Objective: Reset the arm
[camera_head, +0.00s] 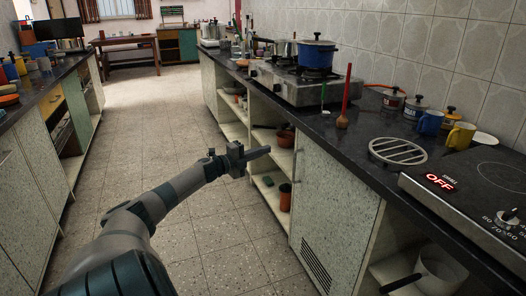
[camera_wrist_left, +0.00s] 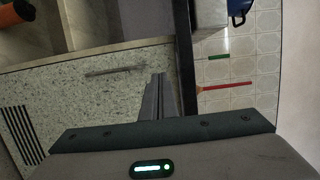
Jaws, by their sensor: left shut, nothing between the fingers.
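My left arm comes in from the lower left in the head view. Its gripper (camera_head: 262,152) is shut and empty, held out over the aisle floor in front of the open shelves of the right-hand counter. In the left wrist view the two fingers (camera_wrist_left: 158,98) lie together with nothing between them, and a speckled cabinet door (camera_wrist_left: 75,90) with a handle lies beyond. My right gripper is not in view.
The right counter (camera_head: 345,143) carries a gas stove (camera_head: 300,86), a blue pot (camera_head: 317,55), a metal trivet (camera_head: 397,151), mugs and a cooktop (camera_head: 485,185). Another cluttered counter runs along the left. The tiled floor (camera_head: 150,130) between them is clear.

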